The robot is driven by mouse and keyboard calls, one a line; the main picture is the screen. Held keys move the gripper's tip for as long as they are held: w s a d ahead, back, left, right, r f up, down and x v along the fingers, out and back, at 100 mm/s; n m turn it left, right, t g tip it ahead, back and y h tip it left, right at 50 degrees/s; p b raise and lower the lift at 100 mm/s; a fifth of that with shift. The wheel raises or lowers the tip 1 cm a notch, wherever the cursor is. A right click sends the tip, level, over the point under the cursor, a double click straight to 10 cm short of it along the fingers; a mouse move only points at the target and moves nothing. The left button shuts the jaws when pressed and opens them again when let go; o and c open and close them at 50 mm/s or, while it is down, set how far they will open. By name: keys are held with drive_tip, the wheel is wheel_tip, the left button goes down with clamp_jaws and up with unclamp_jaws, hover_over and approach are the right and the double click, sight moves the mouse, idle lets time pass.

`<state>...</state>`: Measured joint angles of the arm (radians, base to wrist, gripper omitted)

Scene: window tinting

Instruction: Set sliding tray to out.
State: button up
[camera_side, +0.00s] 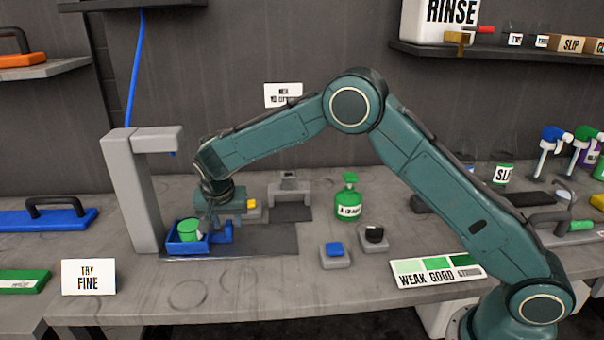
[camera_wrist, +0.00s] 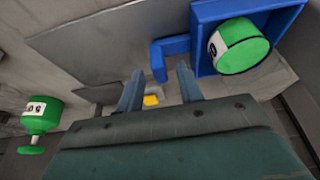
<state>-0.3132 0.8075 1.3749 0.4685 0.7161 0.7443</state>
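The sliding tray is a blue open box (camera_side: 187,248) at the left end of a dark base plate, beside the grey post and roughly below its spout. A green container with a white label (camera_side: 190,230) stands in it. The tray's blue handle (camera_side: 226,232) sticks out on its right side. In the wrist view the tray (camera_wrist: 283,27) is at upper right and its hooked handle (camera_wrist: 168,48) is just ahead of my fingertips. My gripper (camera_wrist: 159,76) is open, with the handle's end appearing between the fingers. I cannot tell whether they touch it. My wrist partly hides the area in the side view.
A grey post with a spout (camera_side: 132,190) stands left of the tray. The dark base plate (camera_side: 265,240) is bare to the right of the handle. A green bottle (camera_side: 348,200), a blue button (camera_side: 334,250) and a black knob (camera_side: 374,235) stand farther right.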

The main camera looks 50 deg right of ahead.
drive_tip(key=shift+x, duration=0.95)
drive_tip(key=shift+c, duration=0.5)
clamp_jaws()
drive_tip(key=shift+s+d, duration=4.55)
drive_tip(key=shift+d, duration=0.15)
drive_tip(key=shift+o, duration=0.5)
unclamp_jaws()
